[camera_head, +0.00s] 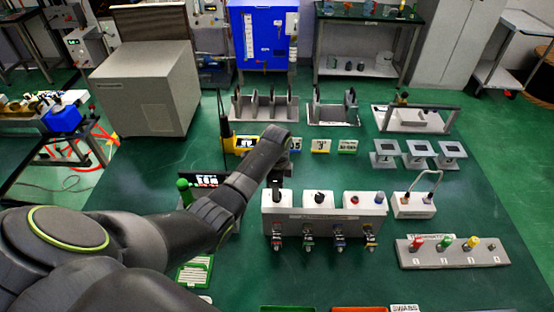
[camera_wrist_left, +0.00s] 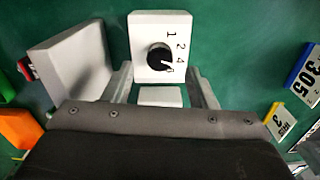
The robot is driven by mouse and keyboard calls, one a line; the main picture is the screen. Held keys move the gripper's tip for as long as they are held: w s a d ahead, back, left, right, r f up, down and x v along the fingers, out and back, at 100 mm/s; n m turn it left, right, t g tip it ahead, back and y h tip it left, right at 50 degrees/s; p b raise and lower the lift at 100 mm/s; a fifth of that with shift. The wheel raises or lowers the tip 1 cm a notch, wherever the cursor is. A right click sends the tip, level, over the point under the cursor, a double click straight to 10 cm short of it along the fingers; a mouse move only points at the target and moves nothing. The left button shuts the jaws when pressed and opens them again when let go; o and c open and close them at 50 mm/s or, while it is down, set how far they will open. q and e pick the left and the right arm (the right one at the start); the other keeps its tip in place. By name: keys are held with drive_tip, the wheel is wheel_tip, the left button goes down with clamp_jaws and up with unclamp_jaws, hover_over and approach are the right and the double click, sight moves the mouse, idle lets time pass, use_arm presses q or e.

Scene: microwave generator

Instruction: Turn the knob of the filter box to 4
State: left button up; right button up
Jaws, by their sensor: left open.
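The filter box, as I take it, is a white box (camera_wrist_left: 142,28) with a black round knob (camera_wrist_left: 159,57) in the middle of the left wrist view. The digits 1, 2 and 4 run down beside the knob, with a lowest mark too small to read. The knob's white pointer is near that lowest mark, below the 4. My left gripper (camera_wrist_left: 161,70) is open, its fingers apart on either side of the box's lower part, with the knob between them and not gripped. In the head view the left gripper (camera_head: 277,186) points down at the left end of the white box row (camera_head: 325,222).
Right of the row stand a white box with a handle (camera_head: 414,205) and a grey strip with coloured knobs (camera_head: 453,252). Grey stands (camera_head: 402,152) and racks lie behind. A large grey box (camera_head: 146,92) stands back left. Bare green table shows at the right.

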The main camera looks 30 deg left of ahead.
use_arm(q)
wheel_tip(320, 180, up, 14)
drive_tip(key=shift+f+p, duration=0.15)
drive_tip(key=shift+p, duration=0.15)
drive_tip(key=shift+f, duration=0.15)
idle(0.4)
